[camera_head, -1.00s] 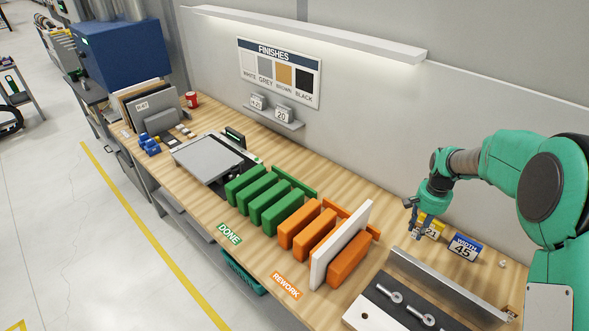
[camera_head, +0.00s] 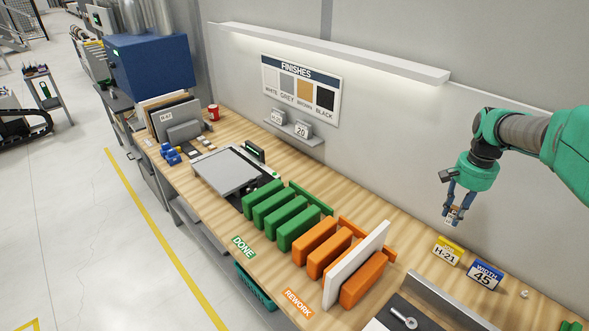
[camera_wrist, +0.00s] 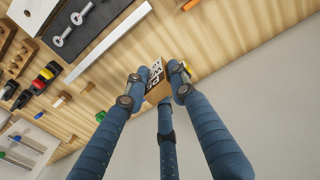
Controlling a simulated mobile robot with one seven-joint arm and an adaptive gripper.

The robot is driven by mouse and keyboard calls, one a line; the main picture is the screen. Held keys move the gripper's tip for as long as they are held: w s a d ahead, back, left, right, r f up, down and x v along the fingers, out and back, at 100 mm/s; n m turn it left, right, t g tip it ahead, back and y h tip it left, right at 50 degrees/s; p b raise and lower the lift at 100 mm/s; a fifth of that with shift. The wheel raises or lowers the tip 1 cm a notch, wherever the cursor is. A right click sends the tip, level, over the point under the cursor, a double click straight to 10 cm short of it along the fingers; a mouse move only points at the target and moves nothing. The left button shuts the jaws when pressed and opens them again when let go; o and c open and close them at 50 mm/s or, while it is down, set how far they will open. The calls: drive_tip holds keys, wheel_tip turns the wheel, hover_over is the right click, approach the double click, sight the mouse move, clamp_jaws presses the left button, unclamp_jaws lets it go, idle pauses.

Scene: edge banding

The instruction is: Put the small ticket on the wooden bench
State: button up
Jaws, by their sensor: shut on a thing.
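The small ticket (camera_head: 454,215) is a little tan and white piece with dark marks. In the wrist view the ticket (camera_wrist: 154,84) sits between the fingertips, its printed face partly covered. My gripper (camera_head: 451,212) is shut on it and hangs fingers down, above the back part of the wooden bench (camera_head: 405,238). The ticket looks clear of the bench top. It is up and behind the yellow H-21 card (camera_head: 447,252). The fingers also show in the wrist view (camera_wrist: 157,78).
The blue WIDTH 45 card (camera_head: 485,275) stands right of the yellow card. A white panel (camera_head: 354,265) stands among orange slotted blocks (camera_head: 315,243); green blocks (camera_head: 278,217) are farther left. A metal fence (camera_head: 450,303) lies in front. The grey wall is close behind.

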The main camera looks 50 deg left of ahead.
drive_tip(key=s+a+n, duration=0.2)
drive_tip(key=s+a, duration=0.9)
drive_tip(key=s+a+n, duration=0.2)
drive_tip(key=s+a, duration=0.2)
drive_tip(key=s, duration=0.7)
drive_tip(key=s+a+n, duration=0.2)
drive_tip(key=s+a, duration=0.2)
drive_tip(key=s, duration=0.7)
drive_tip(key=s+a+n, duration=0.2)
drive_tip(key=s+a, duration=0.3)
drive_tip(key=s, duration=0.6)
drive_tip(key=f, duration=2.3)
drive_tip(key=shift+w+d+f+b, duration=0.2)
drive_tip(key=shift+w+d+b, duration=0.1)
drive_tip(key=shift+w, duration=0.1)
drive_tip(key=shift+a, duration=0.1)
drive_tip(key=w+a, duration=0.2)
drive_tip(key=a, duration=0.2)
drive_tip(key=w+a+f, duration=0.1)
drive_tip(key=w+a, duration=0.2)
drive_tip(key=a, duration=0.2)
drive_tip(key=w+a, duration=0.2)
drive_tip(key=a, duration=0.3)
drive_tip(key=shift+w+f, duration=0.2)
drive_tip(key=shift+f, duration=0.05)
